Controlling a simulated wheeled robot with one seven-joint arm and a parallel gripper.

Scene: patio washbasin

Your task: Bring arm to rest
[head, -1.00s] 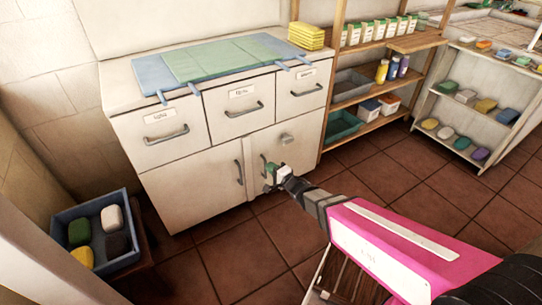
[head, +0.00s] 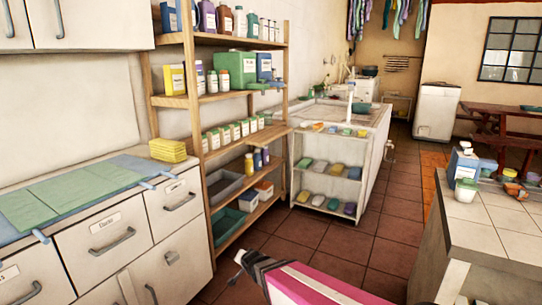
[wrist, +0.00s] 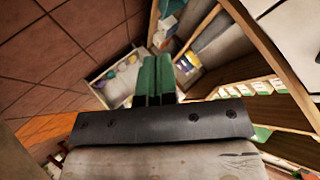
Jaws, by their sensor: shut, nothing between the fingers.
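My gripper (wrist: 153,80) shows in the wrist view with its two green fingers together and nothing between them. In the head view my pink arm (head: 315,287) reaches in from the bottom edge, in front of the wooden shelf. The gripper end is small there and hard to make out. The fingers look clear of any surface.
A white cabinet (head: 180,262) with drawers stands at left. A wooden shelf (head: 205,160) with bottles and boxes is beside it. A white washbasin unit (head: 375,150) holds sponges. A counter (head: 485,225) stands at right. Tiled floor (head: 385,235) lies open between.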

